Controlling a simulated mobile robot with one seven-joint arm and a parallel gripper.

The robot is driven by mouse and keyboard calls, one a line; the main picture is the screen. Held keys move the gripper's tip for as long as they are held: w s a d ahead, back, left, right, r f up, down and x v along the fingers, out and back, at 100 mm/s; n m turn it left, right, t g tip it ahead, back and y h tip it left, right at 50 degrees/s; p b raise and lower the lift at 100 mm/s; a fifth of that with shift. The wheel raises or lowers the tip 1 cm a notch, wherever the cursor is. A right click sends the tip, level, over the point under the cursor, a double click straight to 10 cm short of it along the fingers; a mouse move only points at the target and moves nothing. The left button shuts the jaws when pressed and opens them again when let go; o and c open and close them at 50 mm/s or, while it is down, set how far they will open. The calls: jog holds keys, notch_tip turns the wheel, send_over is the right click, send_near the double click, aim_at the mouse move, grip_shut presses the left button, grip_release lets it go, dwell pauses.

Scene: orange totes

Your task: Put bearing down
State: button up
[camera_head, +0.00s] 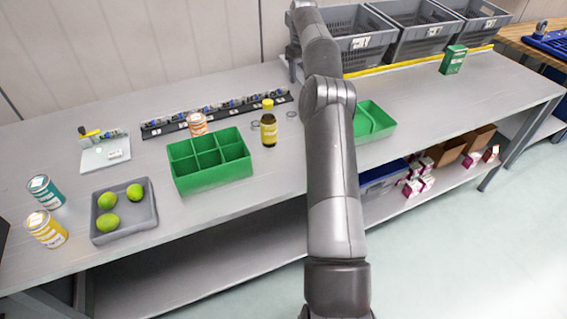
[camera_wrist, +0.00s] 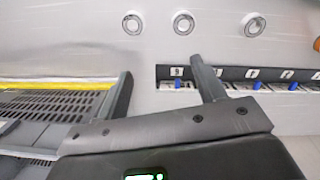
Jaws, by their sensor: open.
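Three small ring-shaped bearings lie flat on the grey bench in the wrist view: a left one (camera_wrist: 132,24), a middle one (camera_wrist: 197,22) and a right one (camera_wrist: 254,25). In the head view, two rings show beside the brown bottle, one to its left (camera_head: 256,125) and one to its right (camera_head: 292,114). My gripper (camera_wrist: 161,67) is open, its two fingers wide apart with nothing between them. The bearings are apart from the fingers, beyond the tips in the picture. My arm mostly hides the gripper in the head view.
A black strip of numbered slots (camera_wrist: 240,73) lies near the right finger, and a grey crate (camera_wrist: 60,105) near the left. The bench also holds a green divided bin (camera_head: 212,180), a brown bottle (camera_head: 269,130) and a grey tray with limes (camera_head: 95,232). Bare bench surrounds the rings.

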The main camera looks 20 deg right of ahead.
jog(key=s+a+r+t+h, duration=0.1)
jog(key=s+a+r, duration=0.5)
jog(key=a+r, duration=0.3)
jog(key=s+a+r+t, duration=0.1)
jog(key=s+a+r, duration=0.5)
jog(key=a+r, duration=0.25)
jog(key=s+a+r+m+t, duration=0.1)
jog(key=s+a, duration=0.3)
jog(key=s, duration=0.3)
jog(key=s+a, duration=0.4)
jog(key=s, duration=0.4)
jog(key=s+a+f, duration=0.1)
jog(key=s+f, duration=0.2)
jog(key=s, duration=0.4)
jog(key=s+a+f+m+t+y, duration=0.1)
jog(key=s+a+f, duration=0.1)
jog(key=s+f, duration=0.2)
jog(key=s+a+f+t, duration=0.1)
jog(key=s+f, duration=0.2)
jog(key=s, duration=0.7)
jog(key=shift+s+a+f+m, duration=0.25)
jog(key=shift+s+f+m, duration=0.15)
